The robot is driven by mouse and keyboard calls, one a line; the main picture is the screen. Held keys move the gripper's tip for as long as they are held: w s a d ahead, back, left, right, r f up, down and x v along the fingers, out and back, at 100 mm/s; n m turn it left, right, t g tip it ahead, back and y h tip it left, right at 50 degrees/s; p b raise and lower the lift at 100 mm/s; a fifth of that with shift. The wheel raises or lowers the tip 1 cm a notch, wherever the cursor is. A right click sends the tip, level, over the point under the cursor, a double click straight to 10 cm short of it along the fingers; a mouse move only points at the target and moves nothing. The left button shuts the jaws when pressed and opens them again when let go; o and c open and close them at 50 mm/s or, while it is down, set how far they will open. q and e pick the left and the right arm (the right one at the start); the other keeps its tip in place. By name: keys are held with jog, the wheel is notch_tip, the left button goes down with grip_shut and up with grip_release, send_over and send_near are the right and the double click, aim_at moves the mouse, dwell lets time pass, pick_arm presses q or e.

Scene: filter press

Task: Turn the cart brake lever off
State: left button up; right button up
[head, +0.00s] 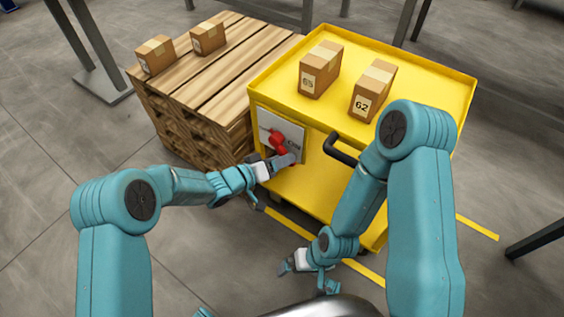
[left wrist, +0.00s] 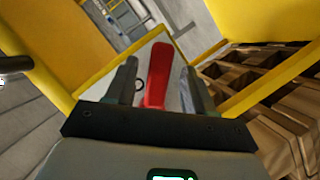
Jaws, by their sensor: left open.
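The yellow cart (head: 325,180) stands in front of me with a pale plate (head: 290,127) on its near left face. The red brake lever (head: 278,141) is mounted on this plate. My left gripper (head: 277,160) is at the lever, partly covering its lower part. In the left wrist view the red lever (left wrist: 158,72) stands between the two dark fingers of my open left gripper (left wrist: 160,85), with a gap visible to its right. I cannot tell whether a finger touches it. My right gripper (head: 290,267) hangs low before the cart, apart from it; its jaw opening is too small to judge.
Two boxes, one marked 65 (head: 320,70) and one marked 62 (head: 373,90), stand on the cart top. A black handle (head: 340,150) sticks out right of the plate. A wooden pallet stack (head: 205,80) with two boxes stands close left. Grey floor (head: 50,150) is clear at left.

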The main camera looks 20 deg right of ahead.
pick_arm(q)
jog(key=shift+w+d+f, duration=0.1)
jog(key=shift+w+d, duration=0.1)
jog(key=shift+d, duration=0.25)
grip_shut()
